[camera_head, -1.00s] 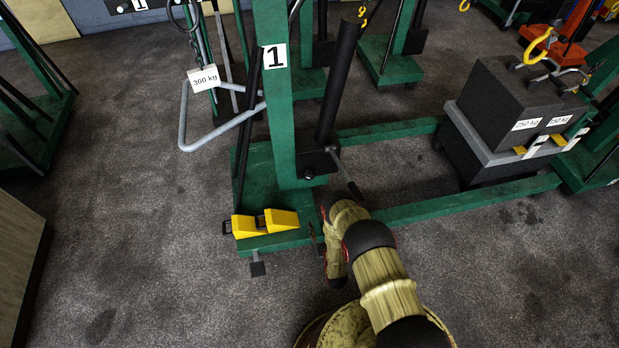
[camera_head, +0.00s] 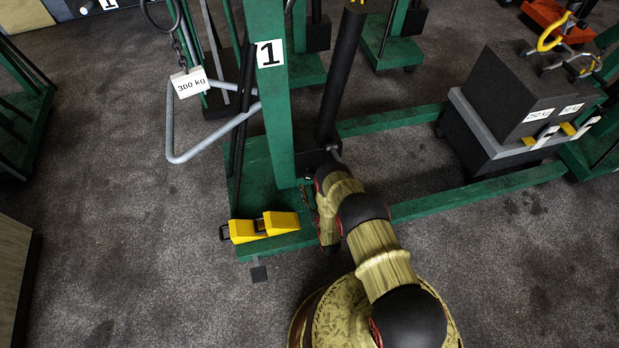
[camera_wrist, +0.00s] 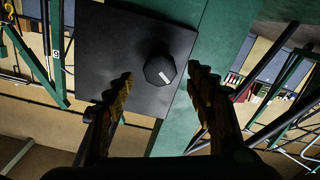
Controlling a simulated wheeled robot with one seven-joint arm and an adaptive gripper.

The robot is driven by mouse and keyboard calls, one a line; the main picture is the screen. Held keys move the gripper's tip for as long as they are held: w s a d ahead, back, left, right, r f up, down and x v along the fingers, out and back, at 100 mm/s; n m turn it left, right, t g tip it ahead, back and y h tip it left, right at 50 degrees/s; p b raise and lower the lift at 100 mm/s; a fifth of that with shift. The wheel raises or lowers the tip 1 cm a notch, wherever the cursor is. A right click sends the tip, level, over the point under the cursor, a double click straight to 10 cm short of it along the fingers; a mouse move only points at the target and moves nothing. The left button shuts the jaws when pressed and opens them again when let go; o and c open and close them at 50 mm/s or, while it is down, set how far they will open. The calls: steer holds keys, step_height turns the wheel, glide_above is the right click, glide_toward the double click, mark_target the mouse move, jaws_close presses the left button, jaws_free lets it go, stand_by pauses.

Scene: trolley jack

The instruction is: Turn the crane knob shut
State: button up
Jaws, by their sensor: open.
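The crane knob (camera_wrist: 160,70) is a small dark round knob with a pale mark, on a black block (camera_wrist: 105,45) fixed to the green crane post (camera_wrist: 205,60) in the wrist view. My gripper (camera_wrist: 160,84) is open, one finger on each side of the knob's near edge. No contact with the knob shows, and the depth between them is hard to judge. In the head view the block (camera_head: 309,160) sits low on crane number 1 (camera_head: 271,100). My gripper (camera_head: 308,197) is small there, just below the block, and the knob is hard to make out.
Yellow wedges (camera_head: 262,226) sit on the crane's green base. A grey tubular handle (camera_head: 190,158) with a 300 kg tag (camera_head: 189,83) is at left. Dark weight blocks (camera_head: 520,95) stand at right. The crane's legs run right; open floor lies at left.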

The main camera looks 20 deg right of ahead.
mark_target(310, 179)
steer(key=shift+w+b, duration=0.75)
steer(key=shift+w, duration=1.75)
steer(key=c, duration=0.3)
steer(key=c, duration=0.8)
steer(key=shift+c, duration=0.3)
steer(key=shift+m, duration=0.3)
steer(key=m, duration=0.4)
steer(key=shift+m, duration=0.4)
steer(key=m, duration=0.5)
steer(key=shift+a, duration=0.1)
steer(key=shift+m, duration=0.3)
